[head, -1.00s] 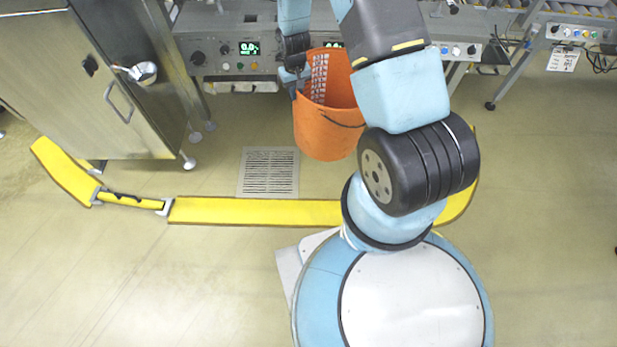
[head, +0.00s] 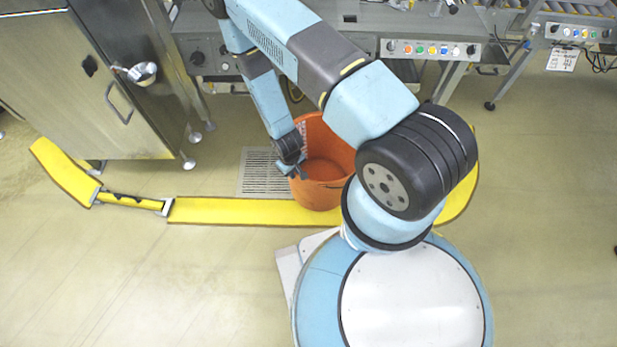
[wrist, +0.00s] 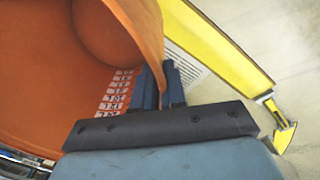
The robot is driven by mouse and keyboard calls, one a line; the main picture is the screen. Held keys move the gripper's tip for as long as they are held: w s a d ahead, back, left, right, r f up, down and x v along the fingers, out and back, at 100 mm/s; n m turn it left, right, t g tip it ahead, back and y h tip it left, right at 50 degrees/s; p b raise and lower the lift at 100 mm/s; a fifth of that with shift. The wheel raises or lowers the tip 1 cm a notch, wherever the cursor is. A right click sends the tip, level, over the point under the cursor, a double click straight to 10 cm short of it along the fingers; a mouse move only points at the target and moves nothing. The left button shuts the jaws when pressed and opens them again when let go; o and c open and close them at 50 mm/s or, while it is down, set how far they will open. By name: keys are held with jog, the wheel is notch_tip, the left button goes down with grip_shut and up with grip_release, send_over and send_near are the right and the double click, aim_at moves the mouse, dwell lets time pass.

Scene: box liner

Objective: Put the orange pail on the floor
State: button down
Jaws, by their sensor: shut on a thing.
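The orange pail (head: 327,168) is in the head view left of my arm's lower joints, its open top facing up. My gripper (head: 293,172) is at the pail's left rim and shut on it. In the wrist view the pail (wrist: 60,65) fills the left side, and my gripper's fingers (wrist: 160,90) pinch its rim, one on each side. A printed label shows inside the pail. I cannot tell whether the pail's base touches the floor (head: 240,290).
A yellow floor strip (head: 240,211) runs in front of my base, and the pail overlaps it in the head view. A floor grate (head: 257,175) lies left of the pail. A steel cabinet (head: 110,110) stands at left. A machine with buttons (head: 430,49) is at the back.

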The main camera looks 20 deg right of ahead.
jog(key=w+f, duration=0.1)
jog(key=w, duration=0.1)
jog(key=w+f, duration=0.2)
jog(key=w, duration=0.1)
jog(key=w+f, duration=0.2)
jog(key=w, duration=0.1)
jog(key=shift+a, duration=0.2)
jog(key=w+f, duration=0.4)
jog(key=f, duration=0.1)
jog(key=shift+a, duration=0.1)
jog(key=shift+w+f, duration=0.2)
jog(key=shift+f, duration=0.8)
jog(key=shift+w+f, duration=0.2)
jog(key=shift+f, duration=0.75)
jog(key=c, duration=1.2)
grip_release()
jog(key=shift+r, duration=0.15)
